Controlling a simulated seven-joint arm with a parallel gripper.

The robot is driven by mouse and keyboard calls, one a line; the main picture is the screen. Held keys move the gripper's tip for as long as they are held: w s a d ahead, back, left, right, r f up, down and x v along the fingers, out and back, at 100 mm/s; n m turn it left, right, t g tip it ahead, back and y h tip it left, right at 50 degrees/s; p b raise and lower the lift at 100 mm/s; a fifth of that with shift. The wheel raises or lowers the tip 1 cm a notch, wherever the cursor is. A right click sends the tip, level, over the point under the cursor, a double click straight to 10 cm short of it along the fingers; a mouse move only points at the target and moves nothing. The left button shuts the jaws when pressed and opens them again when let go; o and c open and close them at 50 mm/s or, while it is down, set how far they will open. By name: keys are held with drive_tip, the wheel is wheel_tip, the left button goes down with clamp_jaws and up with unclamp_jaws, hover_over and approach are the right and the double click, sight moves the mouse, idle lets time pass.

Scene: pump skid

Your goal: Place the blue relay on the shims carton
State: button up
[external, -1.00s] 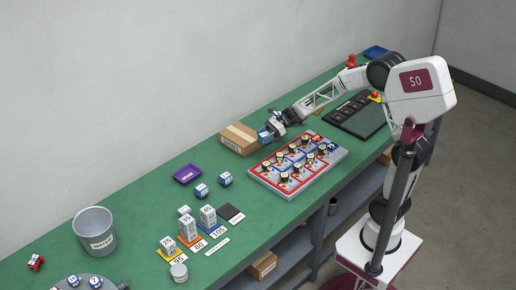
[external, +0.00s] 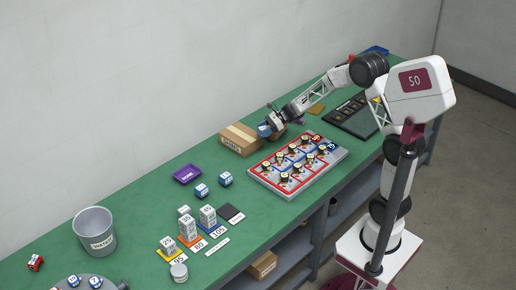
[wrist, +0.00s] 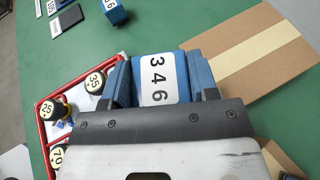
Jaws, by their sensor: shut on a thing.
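The blue relay (wrist: 157,80) is between my gripper's fingers, with a white label reading 346 facing the wrist camera. In the external view the relay (external: 264,130) shows at the tip of my gripper (external: 270,126). My gripper is shut on it. The shims carton (external: 240,139) is a brown cardboard box with a lighter tape strip, just left of the relay in the external view. The carton (wrist: 240,50) lies to the right of the gripper in the wrist view. The relay appears raised close beside the carton's right end; the exact gap cannot be told.
A grey tray with red-outlined panels and several round knobs (external: 297,165) lies right of the carton. Two other blue blocks (external: 225,179) (external: 201,190) and a purple tray (external: 187,174) are on the green bench to the left. A black panel (external: 352,113) lies behind.

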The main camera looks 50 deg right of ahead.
drive_tip(key=shift+w, duration=0.1)
hover_over(241, 134)
drive_tip(key=shift+w+f, duration=0.1)
drive_tip(key=shift+f, duration=0.6)
idle(0.4)
drive_tip(key=shift+f, duration=0.1)
drive_tip(key=shift+f, duration=1.65)
drive_tip(key=shift+f, duration=0.15)
drive_tip(key=o, duration=1)
